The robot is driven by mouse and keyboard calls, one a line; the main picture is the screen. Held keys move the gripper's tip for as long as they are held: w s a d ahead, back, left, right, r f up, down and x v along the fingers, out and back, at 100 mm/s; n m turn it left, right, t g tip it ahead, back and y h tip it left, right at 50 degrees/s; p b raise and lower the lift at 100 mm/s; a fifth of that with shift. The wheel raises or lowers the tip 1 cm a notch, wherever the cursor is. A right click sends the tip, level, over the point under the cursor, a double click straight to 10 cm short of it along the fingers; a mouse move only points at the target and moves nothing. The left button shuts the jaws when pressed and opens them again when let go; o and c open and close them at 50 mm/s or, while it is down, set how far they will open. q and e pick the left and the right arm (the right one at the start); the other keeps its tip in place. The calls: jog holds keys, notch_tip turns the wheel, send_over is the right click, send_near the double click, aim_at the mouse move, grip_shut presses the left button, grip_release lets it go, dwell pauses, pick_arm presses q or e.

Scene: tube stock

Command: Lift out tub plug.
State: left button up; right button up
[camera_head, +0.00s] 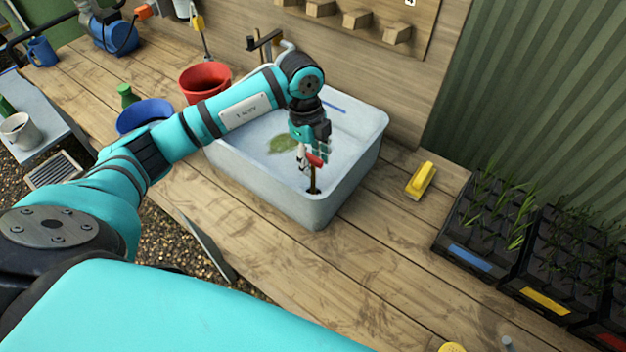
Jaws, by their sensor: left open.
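The tub (352,186) is a pale grey, square basin standing on the wooden bench. It seems to hold water, with a green leafy patch (284,144) inside. My left gripper (309,161) points down inside the tub near its front right corner and is open. A small red part shows at its fingers. A dark upright stem (314,182), which looks like the tub plug, stands just below the fingers. The fingers hide its top, so I cannot tell whether they touch it. My right gripper is not in view.
A red bucket (199,79) and a blue bowl (142,113) stand left of the tub. A tap (265,42) is behind it. A yellow brush-like item (421,181) lies to the right, before black seedling trays (475,258).

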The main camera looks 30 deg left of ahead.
pick_arm(q)
jog(key=shift+c, duration=0.2)
grip_shut()
dwell(0.3)
